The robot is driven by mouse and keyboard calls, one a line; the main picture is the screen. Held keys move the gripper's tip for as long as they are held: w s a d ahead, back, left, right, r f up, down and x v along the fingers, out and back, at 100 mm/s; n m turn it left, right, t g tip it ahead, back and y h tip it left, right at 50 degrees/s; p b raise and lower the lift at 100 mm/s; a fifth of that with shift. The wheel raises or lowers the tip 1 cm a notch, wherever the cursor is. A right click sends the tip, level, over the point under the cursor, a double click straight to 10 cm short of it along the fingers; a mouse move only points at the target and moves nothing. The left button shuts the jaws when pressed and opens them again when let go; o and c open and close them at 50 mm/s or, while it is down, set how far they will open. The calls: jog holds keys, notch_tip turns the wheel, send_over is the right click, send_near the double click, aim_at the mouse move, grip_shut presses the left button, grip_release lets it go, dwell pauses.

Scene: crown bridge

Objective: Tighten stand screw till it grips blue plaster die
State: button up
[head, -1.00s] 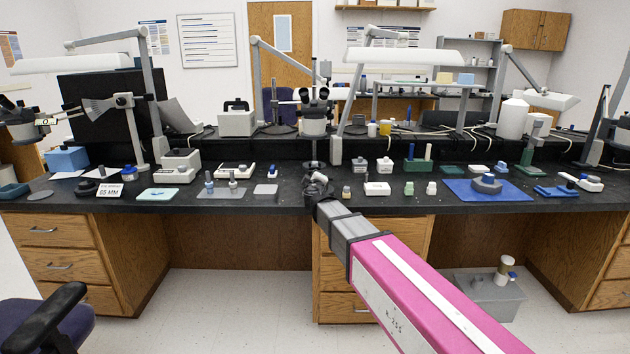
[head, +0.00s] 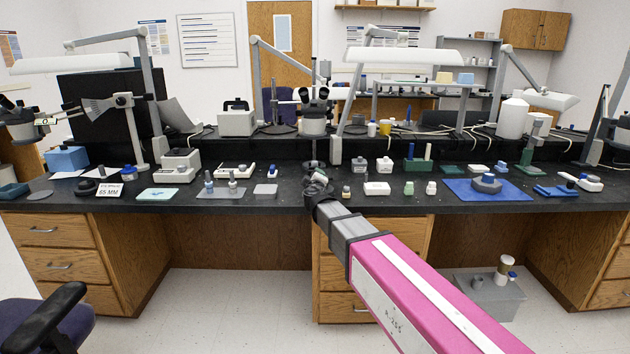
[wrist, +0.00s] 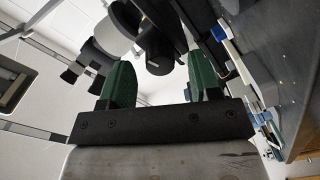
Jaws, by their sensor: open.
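My gripper (wrist: 160,82) is open in the wrist view, with two green fingers apart and nothing seen held between them. Two small blue-grey upright pieces (head: 208,181) (head: 232,180) stand left of my gripper. I cannot make out a stand screw.
Dark microscope parts (wrist: 160,50) appear beyond the fingers in the wrist view. The black bench (head: 300,198) holds small boxes and bottles on both sides of my gripper. A white block (head: 377,188) is close on the right, a grey pad (head: 265,189) on the left.

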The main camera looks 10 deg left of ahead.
jog(key=v, duration=1)
jog(key=shift+s, duration=0.15)
jog(key=shift+d, duration=0.1)
jog(key=d+f+m+g+h, duration=0.25)
jog(key=d+f, duration=0.25)
jog(key=d, duration=0.5)
jog(key=d+f+m+g+h, duration=0.2)
jog(key=d+f+m+h, duration=0.15)
jog(key=d+f, duration=0.4)
jog(key=d+f+m+g+h, duration=0.3)
jog(key=d+f+m, duration=0.1)
jog(key=d, duration=0.7)
jog(key=s+d+f+m+g+y, duration=0.4)
jog(key=s+d+f+g, duration=0.5)
jog(key=s+d+f, duration=0.3)
jog(key=shift+s+d+f+m+y, duration=0.4)
jog(key=shift+s+d, duration=0.1)
jog(key=shift+s, duration=0.25)
jog(key=shift+g, duration=0.25)
